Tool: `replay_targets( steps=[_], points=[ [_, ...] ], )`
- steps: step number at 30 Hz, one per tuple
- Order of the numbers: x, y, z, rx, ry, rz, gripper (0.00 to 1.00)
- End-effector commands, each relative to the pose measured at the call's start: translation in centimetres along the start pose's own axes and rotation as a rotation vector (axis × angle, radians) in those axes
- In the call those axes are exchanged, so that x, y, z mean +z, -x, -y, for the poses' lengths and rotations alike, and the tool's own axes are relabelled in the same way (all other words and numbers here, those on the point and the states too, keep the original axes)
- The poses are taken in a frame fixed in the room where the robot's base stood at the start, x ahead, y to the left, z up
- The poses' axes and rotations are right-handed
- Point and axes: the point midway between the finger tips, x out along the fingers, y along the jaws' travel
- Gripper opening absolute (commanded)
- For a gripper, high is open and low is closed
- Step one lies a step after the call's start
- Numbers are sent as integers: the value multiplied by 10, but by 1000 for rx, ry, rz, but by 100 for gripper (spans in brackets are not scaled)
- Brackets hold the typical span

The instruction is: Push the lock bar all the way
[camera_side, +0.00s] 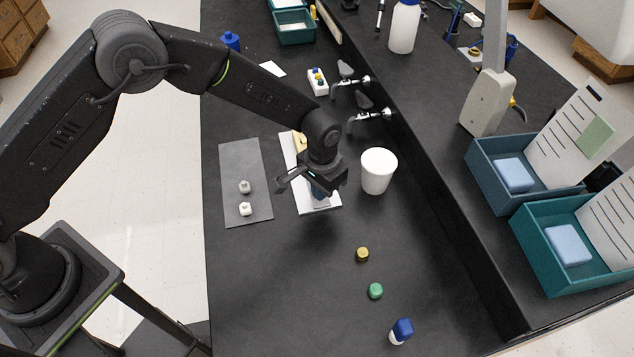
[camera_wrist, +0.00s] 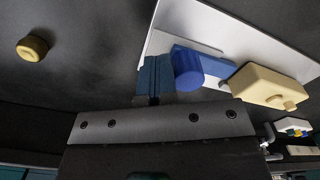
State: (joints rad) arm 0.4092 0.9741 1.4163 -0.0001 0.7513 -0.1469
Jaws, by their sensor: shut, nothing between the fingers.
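A white plate (camera_side: 334,208) lies on the dark bench, and it shows at the upper right of the wrist view (camera_wrist: 240,33). A tan block (camera_side: 299,142) with a small knob sits on the plate's far part; it also shows in the wrist view (camera_wrist: 268,86). A blue piece with a round end (camera_wrist: 187,68) lies beside the tan block; I cannot tell surely whether it is the lock bar. My gripper (camera_wrist: 154,72) is shut and empty, with its fingertips just left of the blue piece. Contact is unclear. In the side view my wrist hides much of the plate.
A grey mat (camera_side: 240,166) with two small white pieces lies left of the plate. A white cup (camera_side: 378,170) stands close on the right. Yellow (camera_side: 362,254) and green (camera_side: 375,291) caps and a blue-capped bottle (camera_side: 400,331) are in front. A raised ledge borders the right.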

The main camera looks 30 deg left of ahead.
Motion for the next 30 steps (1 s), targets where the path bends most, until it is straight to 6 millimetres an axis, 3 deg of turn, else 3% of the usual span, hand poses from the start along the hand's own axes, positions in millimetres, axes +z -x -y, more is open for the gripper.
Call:
replay_targets(
  steps=[17, 30],
  points=[
    [-9, 0, 15, 0, 1, -1, 0],
    [-3, 0, 4, 0, 1, 0, 0]
  ],
)
